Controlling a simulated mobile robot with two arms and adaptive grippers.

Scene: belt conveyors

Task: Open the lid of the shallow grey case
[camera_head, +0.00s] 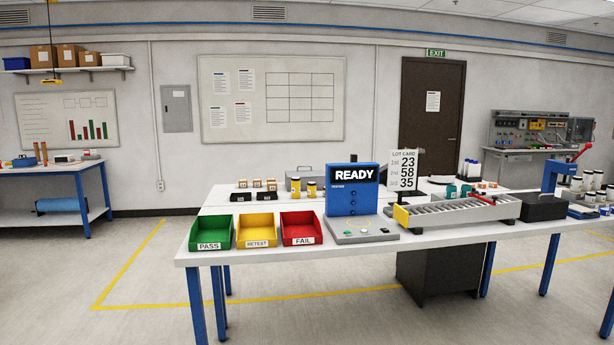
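A grey case (306,184) stands on the far part of the white table, left of the blue READY device. A small dark handle-like piece shows at its top. It looks closed, but it is small in view and I cannot be sure. Neither of my grippers is in view.
Green (212,232), yellow (256,230) and red (301,228) bins line the table's front left. The blue READY device (352,192), a lot card (404,170) and a roller conveyor (455,212) stand farther right. Floor in front is clear.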

